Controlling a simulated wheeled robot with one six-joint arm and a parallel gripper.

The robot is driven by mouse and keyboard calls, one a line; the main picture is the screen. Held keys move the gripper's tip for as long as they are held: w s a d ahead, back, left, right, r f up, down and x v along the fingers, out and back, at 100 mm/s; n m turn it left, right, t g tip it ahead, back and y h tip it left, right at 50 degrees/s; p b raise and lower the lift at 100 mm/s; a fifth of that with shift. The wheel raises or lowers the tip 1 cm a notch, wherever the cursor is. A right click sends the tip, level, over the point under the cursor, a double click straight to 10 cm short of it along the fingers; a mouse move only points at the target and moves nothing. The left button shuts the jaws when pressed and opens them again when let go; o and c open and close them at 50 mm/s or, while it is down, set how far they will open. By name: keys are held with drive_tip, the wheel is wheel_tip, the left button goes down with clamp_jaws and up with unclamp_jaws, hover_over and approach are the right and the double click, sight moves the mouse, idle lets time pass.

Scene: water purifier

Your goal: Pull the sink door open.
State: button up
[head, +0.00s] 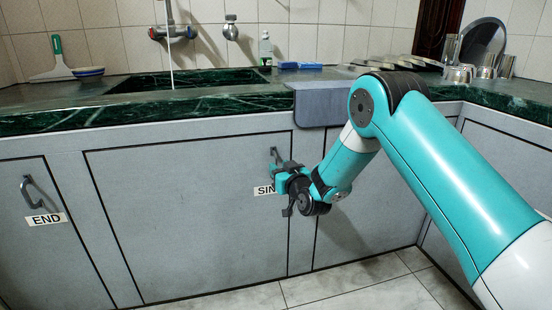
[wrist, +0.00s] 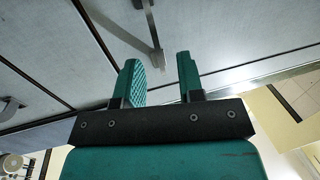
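The sink door (head: 190,215) is the wide grey panel under the sink in the head view, and it looks shut. Its dark handle (head: 275,155) is near the upper right edge. A label (head: 264,190) reading "SIN" is partly hidden by my gripper (head: 284,184), which is just below the handle. In the wrist view my gripper (wrist: 158,60) has its two green fingers apart. The handle (wrist: 152,28) lies ahead, its near end in line with the gap between the fingertips. I cannot tell whether they touch.
The "END" door with its handle (head: 32,192) is at the left. The green marble countertop (head: 150,112) overhangs the doors, and a grey flap (head: 322,105) hangs from its edge above my gripper. Tiled floor (head: 350,285) in front of the cabinet is clear.

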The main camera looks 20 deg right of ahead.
drive_tip(key=shift+w+a+b, duration=0.15)
drive_tip(key=shift+w, duration=0.6)
drive_tip(key=shift+w+a+b, duration=0.15)
drive_tip(key=shift+w, duration=0.55)
drive_tip(key=shift+c, duration=0.4)
clamp_jaws()
drive_tip(key=shift+s, duration=0.1)
